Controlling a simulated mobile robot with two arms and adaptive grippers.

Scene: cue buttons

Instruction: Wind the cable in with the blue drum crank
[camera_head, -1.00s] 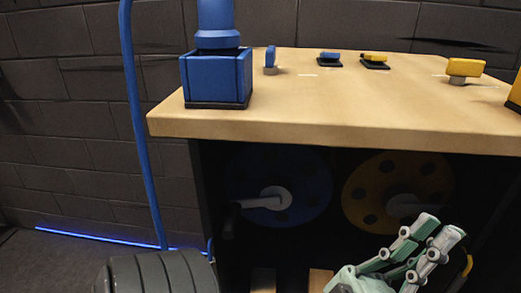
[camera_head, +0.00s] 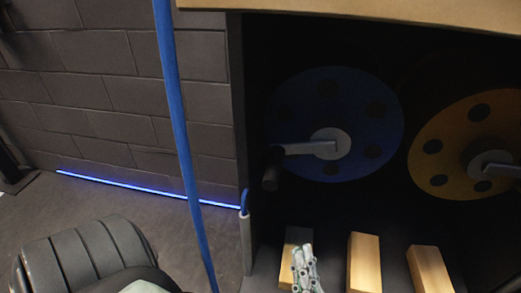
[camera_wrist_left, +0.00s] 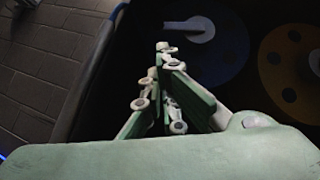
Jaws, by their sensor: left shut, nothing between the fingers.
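The blue drum (camera_head: 370,115) stands in the dark cabinet under the table, with a grey hub and a crank arm (camera_head: 310,148) pointing left to a black handle (camera_head: 271,168). The drum also shows in the left wrist view (camera_wrist_left: 222,50), where its handle is not clearly seen. The blue cable (camera_head: 172,100) hangs down left of the cabinet. My left gripper (camera_head: 304,262) is shut and empty, below the handle and slightly right of it, in front of the wooden blocks. It also shows in the left wrist view (camera_wrist_left: 168,62). My right gripper is out of view.
A yellow drum (camera_head: 455,130) with its own crank (camera_head: 497,168) is right of the blue one. Several wooden blocks (camera_head: 364,262) lie on the cabinet floor. The cabinet's left wall (camera_head: 238,110) and the tabletop edge (camera_head: 350,12) bound the opening.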

